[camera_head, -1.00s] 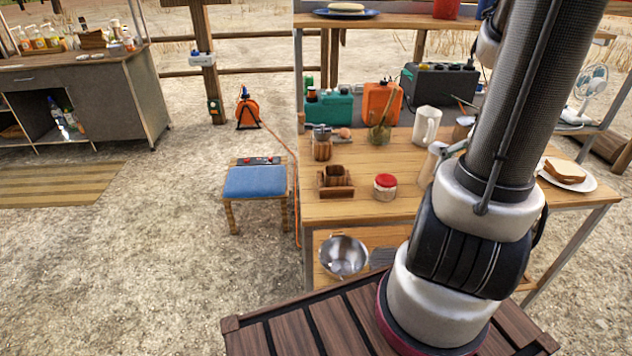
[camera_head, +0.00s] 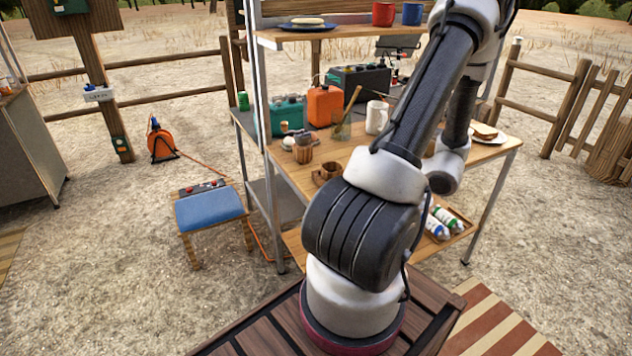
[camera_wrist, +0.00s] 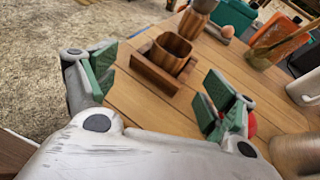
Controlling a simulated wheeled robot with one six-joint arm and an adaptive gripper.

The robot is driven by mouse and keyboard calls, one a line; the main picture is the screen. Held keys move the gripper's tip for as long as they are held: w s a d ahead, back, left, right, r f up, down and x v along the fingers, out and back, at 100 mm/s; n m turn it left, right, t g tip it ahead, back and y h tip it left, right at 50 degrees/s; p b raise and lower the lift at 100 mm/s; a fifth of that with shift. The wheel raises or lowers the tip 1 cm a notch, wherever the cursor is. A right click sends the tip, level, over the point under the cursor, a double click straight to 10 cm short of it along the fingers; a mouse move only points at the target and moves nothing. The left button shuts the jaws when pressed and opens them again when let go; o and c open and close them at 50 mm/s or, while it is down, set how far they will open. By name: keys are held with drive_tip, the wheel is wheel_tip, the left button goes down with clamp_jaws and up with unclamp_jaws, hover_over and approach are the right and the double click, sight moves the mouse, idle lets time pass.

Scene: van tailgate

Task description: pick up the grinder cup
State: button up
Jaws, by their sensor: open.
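A brown, copper-toned open cup (camera_wrist: 170,54), which looks like the grinder cup, stands upright in a square wooden holder (camera_wrist: 143,68). In the head view the cup (camera_head: 330,168) is on the worktable, left of my arm. My gripper (camera_wrist: 160,84) is open and empty in the wrist view, its green-padded fingers spread to either side and nearer the camera than the cup. The fingers do not touch the cup. In the head view my arm hides the gripper.
A wooden grinder-like cylinder (camera_wrist: 193,18) stands just behind the cup. A red-lidded jar (camera_wrist: 252,124) is partly hidden by the right finger. A glass jar (camera_wrist: 270,45) stands right. Bare tabletop (camera_wrist: 150,108) lies before the holder.

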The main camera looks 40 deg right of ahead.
sight(324, 167)
drive_tip(key=shift+w+d+r+m+h, duration=0.3)
drive_tip(key=shift+w+d+m, duration=0.2)
drive_tip(key=shift+w, duration=0.05)
drive_tip(key=x, duration=0.5)
drive_tip(key=r+x, duration=0.1)
drive_tip(key=x, duration=0.1)
drive_tip(key=shift+w+d+f, duration=0.1)
drive_tip(key=shift+w+f, duration=0.1)
drive_tip(key=shift+w, duration=0.3)
drive_tip(key=c, duration=1.1)
